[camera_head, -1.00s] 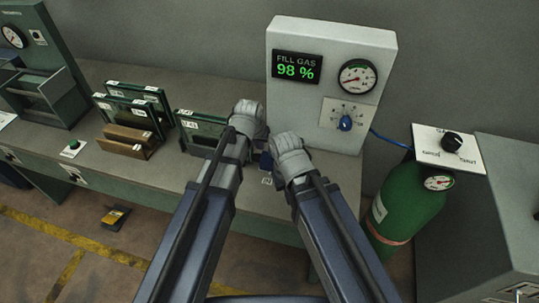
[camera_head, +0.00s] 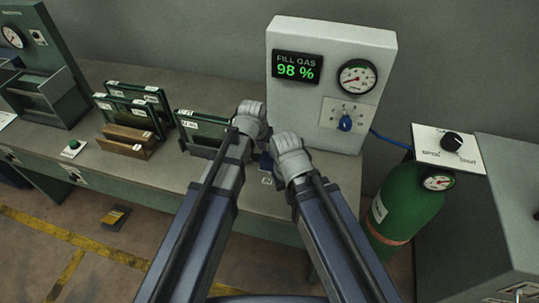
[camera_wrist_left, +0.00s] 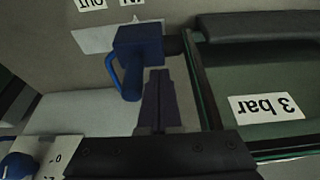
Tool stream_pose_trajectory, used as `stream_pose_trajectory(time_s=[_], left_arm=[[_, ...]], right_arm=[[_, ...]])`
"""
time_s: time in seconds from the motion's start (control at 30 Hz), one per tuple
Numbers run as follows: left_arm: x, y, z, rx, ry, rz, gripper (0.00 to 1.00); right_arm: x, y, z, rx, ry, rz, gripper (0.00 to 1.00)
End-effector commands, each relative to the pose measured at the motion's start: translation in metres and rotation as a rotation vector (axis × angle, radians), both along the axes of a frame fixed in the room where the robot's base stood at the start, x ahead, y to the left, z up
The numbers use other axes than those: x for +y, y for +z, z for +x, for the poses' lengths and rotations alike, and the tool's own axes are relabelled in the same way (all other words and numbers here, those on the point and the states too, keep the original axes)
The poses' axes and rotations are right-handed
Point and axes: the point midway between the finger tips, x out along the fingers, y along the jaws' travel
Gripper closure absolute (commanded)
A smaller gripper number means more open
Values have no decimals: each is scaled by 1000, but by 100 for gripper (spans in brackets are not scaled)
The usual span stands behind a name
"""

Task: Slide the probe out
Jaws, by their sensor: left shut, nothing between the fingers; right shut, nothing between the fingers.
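The probe (camera_wrist_left: 131,82) is a blue cylinder under a blue block (camera_wrist_left: 138,44), with a thin blue hose looping at its left in the left wrist view. Behind the block is a pale plate with IN and OUT labels. In the head view the dark blue block (camera_head: 265,161) shows small between my two hands. My left gripper (camera_wrist_left: 160,82) is shut and empty, its fingertips just right of the probe. Whether they touch it I cannot tell. In the head view my left gripper (camera_head: 251,117) and right gripper (camera_head: 290,155) hide their fingertips. The right one is shut.
A green-framed pane (camera_head: 203,128) stands left of my left gripper; its "3 bar" label (camera_wrist_left: 266,106) shows close in the wrist view. The gas cabinet (camera_head: 374,40) reads FILL GAS 98 %. A green cylinder (camera_head: 405,205) stands right. More frames (camera_head: 135,98) stand left on the bench.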

Motion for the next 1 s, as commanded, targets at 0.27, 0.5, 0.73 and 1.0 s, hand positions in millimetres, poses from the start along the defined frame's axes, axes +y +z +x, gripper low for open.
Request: stream_pose_trajectory(time_s=[0.27,0.5,0.73,1.0], left_arm=[[-10,0,-3,0,-1,-1,100],[-18,0,-5,0,-1,-1,100],[-25,0,-7,0,-1,-1,100],[-34,0,-9,0,-2,0,100]], right_arm=[[0,0,0,0,0,0,100],[0,0,0,0,0,0,100],[0,0,0,0,0,0,100],[0,0,0,0,0,0,100]])
